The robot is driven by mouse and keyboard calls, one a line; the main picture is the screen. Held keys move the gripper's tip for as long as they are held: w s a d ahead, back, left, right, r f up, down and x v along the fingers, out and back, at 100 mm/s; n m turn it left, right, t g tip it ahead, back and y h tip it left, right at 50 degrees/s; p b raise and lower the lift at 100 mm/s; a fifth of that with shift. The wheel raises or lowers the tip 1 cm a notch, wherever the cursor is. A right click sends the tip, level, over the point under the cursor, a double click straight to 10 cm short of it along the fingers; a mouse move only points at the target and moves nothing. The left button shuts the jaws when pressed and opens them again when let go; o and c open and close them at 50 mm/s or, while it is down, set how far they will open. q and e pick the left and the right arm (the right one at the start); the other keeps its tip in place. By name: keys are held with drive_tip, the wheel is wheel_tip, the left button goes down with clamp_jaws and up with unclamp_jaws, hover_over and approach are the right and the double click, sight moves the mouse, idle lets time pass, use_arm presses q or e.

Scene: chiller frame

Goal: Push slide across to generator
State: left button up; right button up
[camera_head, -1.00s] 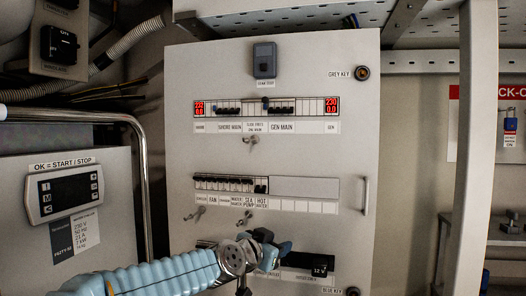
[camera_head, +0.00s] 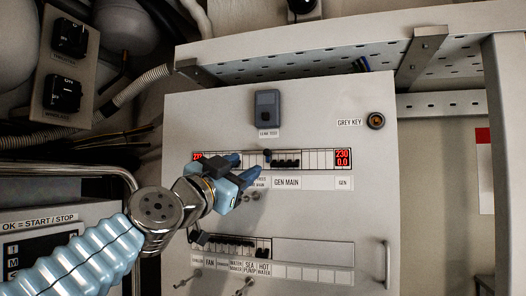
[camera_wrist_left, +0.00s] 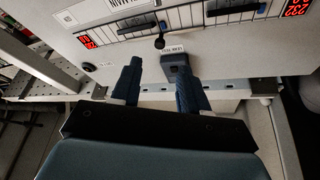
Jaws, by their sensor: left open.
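The small black slide knob (camera_head: 267,154) sits in the upper breaker row, just left of the GEN MAIN breakers (camera_head: 286,163). In the left wrist view, where the panel appears upside down, the knob (camera_wrist_left: 160,42) stands out on a short stem. My left gripper (camera_head: 243,168) is open and empty, left of the knob and in front of the row, hiding the shore-side breakers in the head view. In the left wrist view, the two dark fingers (camera_wrist_left: 158,67) are spread, with the knob beyond the gap between their tips. I cannot tell any contact. My right gripper is out of view.
The grey panel (camera_head: 220,120) carries a dark LEAK TEST box (camera_head: 267,107) above the row and a GREY KEY lock (camera_head: 375,121) at upper right. Several toggles (camera_head: 245,284) and a lower breaker row (camera_head: 235,246) lie below. A pull handle (camera_head: 386,265) is at right.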

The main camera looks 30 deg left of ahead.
sight(266, 153)
use_arm(q)
drive_tip(key=p+x, duration=0.2)
drive_tip(key=x, duration=0.6)
drive_tip(key=shift+w+r+p, duration=0.1)
drive_tip(key=shift+w+p, duration=0.1)
drive_tip(key=shift+p, duration=0.1)
clamp_jaws()
